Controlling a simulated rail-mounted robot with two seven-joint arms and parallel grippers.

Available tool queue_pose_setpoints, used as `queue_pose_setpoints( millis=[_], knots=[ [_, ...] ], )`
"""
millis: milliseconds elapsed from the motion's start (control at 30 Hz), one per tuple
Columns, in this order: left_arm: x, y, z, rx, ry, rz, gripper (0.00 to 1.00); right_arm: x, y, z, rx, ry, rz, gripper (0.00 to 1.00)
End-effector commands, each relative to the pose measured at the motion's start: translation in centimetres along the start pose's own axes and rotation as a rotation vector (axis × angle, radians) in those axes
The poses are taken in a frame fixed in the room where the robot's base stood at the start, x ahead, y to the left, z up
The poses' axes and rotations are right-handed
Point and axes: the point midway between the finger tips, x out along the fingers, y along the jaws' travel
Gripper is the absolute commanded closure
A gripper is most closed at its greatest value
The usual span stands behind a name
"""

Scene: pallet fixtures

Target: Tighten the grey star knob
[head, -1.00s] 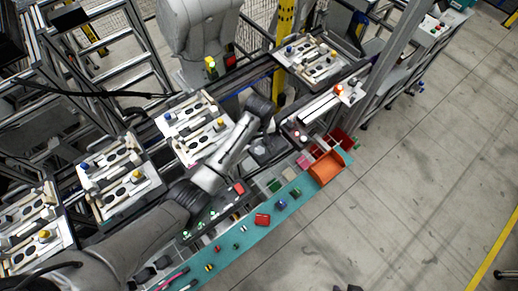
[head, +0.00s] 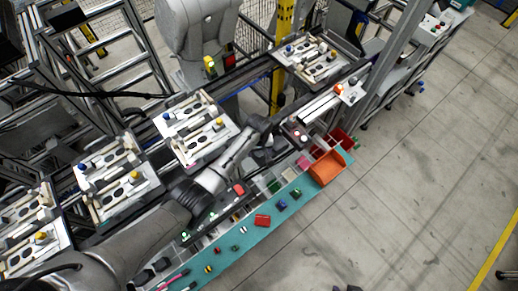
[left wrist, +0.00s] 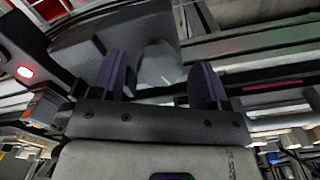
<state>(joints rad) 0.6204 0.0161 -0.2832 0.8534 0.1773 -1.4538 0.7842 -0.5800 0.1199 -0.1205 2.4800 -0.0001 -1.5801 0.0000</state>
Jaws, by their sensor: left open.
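My left gripper (head: 266,152) hangs over the rail's front side, right of the middle pallet fixture (head: 228,142); its fingers are hard to make out in the head view. In the left wrist view, the left gripper (left wrist: 158,80) is open, its two dark purple fingers wide apart. A pale grey rounded shape (left wrist: 160,62) shows beyond and between the fingers, not gripped. I cannot tell whether it is the grey star knob. No grey star knob stands out in the head view; the pallets show blue and yellow knobs. My right gripper is not in view.
More pallet fixtures stand along the rail, including one at the upper right (head: 346,70). A teal shelf (head: 228,262) with small parts and an orange bin (head: 327,168) runs along the front. A small red-lit box (left wrist: 24,72) is left of the fingers. Open floor lies right.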

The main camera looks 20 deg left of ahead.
Motion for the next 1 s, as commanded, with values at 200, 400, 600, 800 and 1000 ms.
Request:
queue_pose_setpoints(
  millis=[200, 400, 600, 800, 1000],
  knots=[
    [-0.03, 0.02, -0.01, 0.000, 0.000, 0.000, 0.44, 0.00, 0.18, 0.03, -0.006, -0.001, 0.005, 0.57],
    [-0.04, 0.01, -0.01, 0.000, 0.000, 0.000, 0.63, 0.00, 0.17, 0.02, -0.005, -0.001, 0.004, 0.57],
    [-0.04, 0.00, -0.01, 0.000, 0.000, 0.000, 0.81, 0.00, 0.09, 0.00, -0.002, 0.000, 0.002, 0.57],
    [-0.12, 0.00, -0.01, 0.020, 0.000, 0.000, 0.81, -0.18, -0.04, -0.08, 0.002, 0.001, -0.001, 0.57],
    [-0.24, 0.01, -0.03, 0.115, 0.000, -0.001, 0.81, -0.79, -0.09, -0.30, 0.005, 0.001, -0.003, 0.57]
  ],
)
